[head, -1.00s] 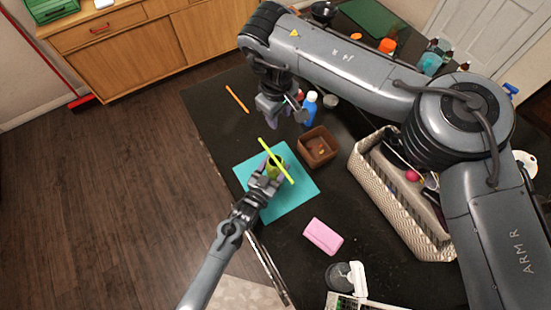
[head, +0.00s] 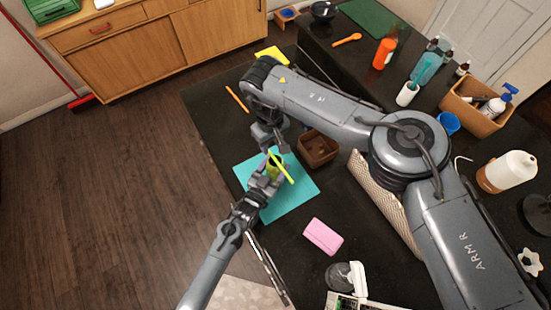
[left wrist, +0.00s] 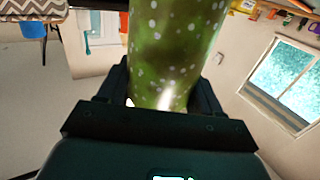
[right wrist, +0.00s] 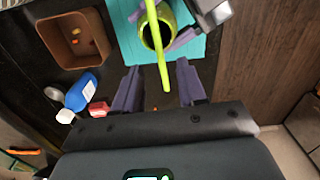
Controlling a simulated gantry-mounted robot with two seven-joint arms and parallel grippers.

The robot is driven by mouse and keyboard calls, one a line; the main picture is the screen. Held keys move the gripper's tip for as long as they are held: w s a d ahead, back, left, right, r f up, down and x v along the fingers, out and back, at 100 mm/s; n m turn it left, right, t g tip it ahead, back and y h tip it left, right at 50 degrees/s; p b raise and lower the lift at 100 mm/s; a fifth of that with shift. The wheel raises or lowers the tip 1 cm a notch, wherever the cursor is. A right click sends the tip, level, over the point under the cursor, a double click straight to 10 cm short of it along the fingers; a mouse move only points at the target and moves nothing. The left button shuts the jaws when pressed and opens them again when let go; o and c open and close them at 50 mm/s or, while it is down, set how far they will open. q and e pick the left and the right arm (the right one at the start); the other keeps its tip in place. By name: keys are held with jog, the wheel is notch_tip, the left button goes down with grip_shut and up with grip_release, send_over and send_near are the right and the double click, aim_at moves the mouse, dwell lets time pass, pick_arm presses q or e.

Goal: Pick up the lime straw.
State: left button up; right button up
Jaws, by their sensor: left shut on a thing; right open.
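The lime straw (right wrist: 157,45) lies across the mouth of a green speckled cup (right wrist: 169,22) in the right wrist view. It also shows in the head view (head: 282,168). My left gripper (head: 266,177) is shut around the cup, whose green speckled wall fills the left wrist view (left wrist: 172,50). My right gripper (right wrist: 157,88) is open, its two purple-grey fingers on either side of the straw's near end in the picture. In the head view the right gripper (head: 272,140) is just beyond the cup. I cannot tell whether the fingers touch the straw.
A teal mat (head: 297,190) lies below the cup on the dark counter. A brown square bowl (head: 318,148) stands to its right, a pink sponge (head: 323,237) nearer the front. In the right wrist view a blue bottle (right wrist: 82,92) is left of the right gripper. A woven basket (head: 378,195) is partly hidden by my arm.

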aim_at(271, 153)
jog(key=shift+w+a+f, duration=0.1)
jog(key=shift+w+f, duration=0.05)
jog(key=shift+f, duration=1.1)
jog(key=shift+w+a+f, duration=0.1)
jog(key=shift+w+f, duration=0.05)
jog(key=shift+f, duration=1.1)
jog(key=shift+c, duration=0.3)
grip_shut()
jog(key=shift+d, duration=0.1)
